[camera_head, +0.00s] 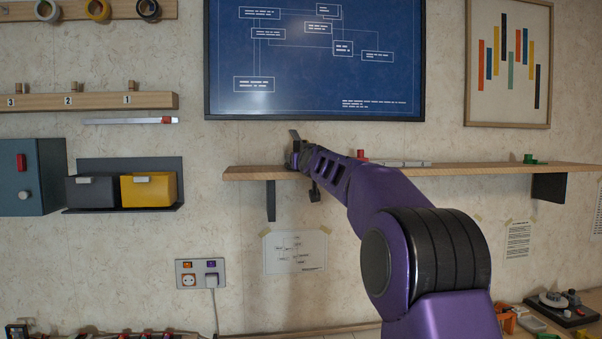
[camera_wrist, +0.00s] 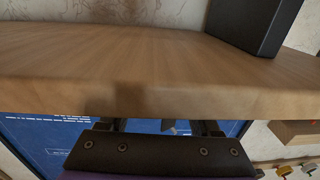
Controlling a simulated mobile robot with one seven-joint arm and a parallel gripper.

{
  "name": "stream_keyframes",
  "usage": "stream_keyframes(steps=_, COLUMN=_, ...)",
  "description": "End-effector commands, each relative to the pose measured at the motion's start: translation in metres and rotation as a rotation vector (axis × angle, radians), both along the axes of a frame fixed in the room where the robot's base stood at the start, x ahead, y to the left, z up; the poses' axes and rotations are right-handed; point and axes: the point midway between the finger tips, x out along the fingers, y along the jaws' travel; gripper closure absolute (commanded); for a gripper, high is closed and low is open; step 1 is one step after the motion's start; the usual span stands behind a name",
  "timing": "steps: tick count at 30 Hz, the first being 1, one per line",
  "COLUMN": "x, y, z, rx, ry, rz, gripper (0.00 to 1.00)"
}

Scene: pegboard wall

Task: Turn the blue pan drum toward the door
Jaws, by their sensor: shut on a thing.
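I cannot make out a blue pan drum or a door in either view. My gripper (camera_head: 300,152) is at the left part of the wall shelf, at the shelf's height. In the wrist view, my gripper (camera_wrist: 166,126) shows at the bottom, with its fingers partly hidden behind the shelf's front edge. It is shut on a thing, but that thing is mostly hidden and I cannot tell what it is.
The wooden shelf (camera_head: 480,170) carries a red piece (camera_head: 361,155), flat grey pieces (camera_head: 402,163) and a green piece (camera_head: 530,159). A framed blue diagram (camera_head: 290,85) hangs above. Left are a yellow bin (camera_head: 149,191) and a grey cabinet (camera_head: 22,175). A dark bracket (camera_wrist: 254,22) fills the wrist view's top right.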

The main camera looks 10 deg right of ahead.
Motion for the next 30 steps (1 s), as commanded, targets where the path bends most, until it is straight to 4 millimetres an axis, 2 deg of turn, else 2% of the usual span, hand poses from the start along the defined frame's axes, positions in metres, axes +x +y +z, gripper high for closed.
stream_keyframes(steps=16, x=-0.0027, y=0.0006, z=0.0000, rx=0.001, ry=0.004, rz=0.030, gripper=0.92)
stream_keyframes(steps=17, x=-0.0027, y=0.0005, z=-0.0001, rx=0.001, ry=0.004, rz=0.030, gripper=0.33)
stream_keyframes(steps=18, x=-0.0027, y=0.0003, z=-0.0001, rx=0.001, ry=0.004, rz=0.029, gripper=0.25)
stream_keyframes(steps=21, x=-0.0027, y=-0.0004, z=0.0000, rx=0.000, ry=0.003, rz=0.028, gripper=0.07)
stream_keyframes(steps=30, x=-0.0027, y=-0.0019, z=0.0003, rx=0.000, ry=0.002, rz=0.026, gripper=0.06)
